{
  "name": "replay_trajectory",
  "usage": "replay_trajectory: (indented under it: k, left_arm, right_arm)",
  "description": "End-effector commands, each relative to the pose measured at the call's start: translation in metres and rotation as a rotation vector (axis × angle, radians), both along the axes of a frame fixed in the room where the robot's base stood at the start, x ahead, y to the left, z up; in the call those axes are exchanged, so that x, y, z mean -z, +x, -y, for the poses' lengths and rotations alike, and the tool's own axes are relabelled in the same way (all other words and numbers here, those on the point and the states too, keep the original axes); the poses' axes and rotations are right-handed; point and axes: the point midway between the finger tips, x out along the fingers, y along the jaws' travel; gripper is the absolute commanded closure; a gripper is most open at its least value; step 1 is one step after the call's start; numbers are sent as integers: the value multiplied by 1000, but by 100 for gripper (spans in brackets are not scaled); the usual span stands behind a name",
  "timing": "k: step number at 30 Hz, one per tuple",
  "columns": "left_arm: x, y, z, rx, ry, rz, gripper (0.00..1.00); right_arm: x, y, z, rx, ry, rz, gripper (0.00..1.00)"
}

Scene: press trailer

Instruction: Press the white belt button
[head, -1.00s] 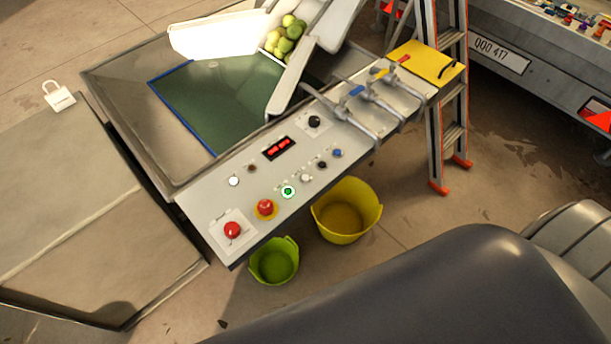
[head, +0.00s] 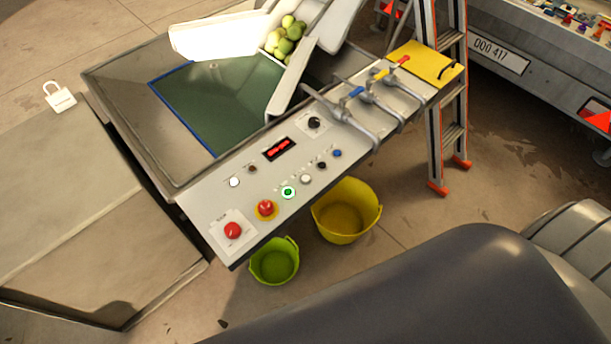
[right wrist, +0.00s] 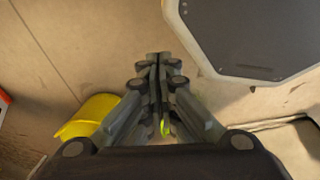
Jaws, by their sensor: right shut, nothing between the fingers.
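The control panel (head: 206,207) slopes along the front of the press trailer. Two pale round parts show on it: a flat white one (head: 234,182) at the left, and a whitish button (head: 306,179) between a green-lit button (head: 288,192) and a small black one (head: 321,166). The labels are too small to read, so I cannot tell which is the belt button. My right gripper (right wrist: 157,60) shows only in the right wrist view. It is shut and empty, above the floor and apart from the panel. My left gripper is not in view.
Red buttons (head: 233,230) (head: 266,207) and a red display (head: 279,148) share the panel. Levers (head: 345,118) stand at its right end. Yellow (head: 345,212) and green (head: 274,262) buckets sit below. A ladder (head: 448,120) stands at the right.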

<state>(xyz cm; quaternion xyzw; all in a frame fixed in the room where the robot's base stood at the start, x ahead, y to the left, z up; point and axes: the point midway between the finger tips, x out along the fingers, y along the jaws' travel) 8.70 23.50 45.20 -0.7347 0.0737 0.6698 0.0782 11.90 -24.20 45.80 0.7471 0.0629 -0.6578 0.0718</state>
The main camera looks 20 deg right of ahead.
Motion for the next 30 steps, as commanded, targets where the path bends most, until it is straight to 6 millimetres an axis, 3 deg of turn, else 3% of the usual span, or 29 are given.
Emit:
replay_trajectory:
  k: [1,6,15,21,29,30]
  left_arm:
    - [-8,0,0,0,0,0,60]
    - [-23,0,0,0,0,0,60]
    - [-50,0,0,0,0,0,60]
    - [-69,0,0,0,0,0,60]
    - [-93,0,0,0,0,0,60]
    - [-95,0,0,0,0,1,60]
  right_arm:
    - [-13,22,3,12,1,28,100]
    - [-54,93,9,63,16,109,100]
    - [-152,206,1,141,86,242,100]
    - [-231,264,-17,174,155,316,100]
    - [-340,312,-51,187,260,383,100]
    - [-354,325,-49,202,280,402,100]
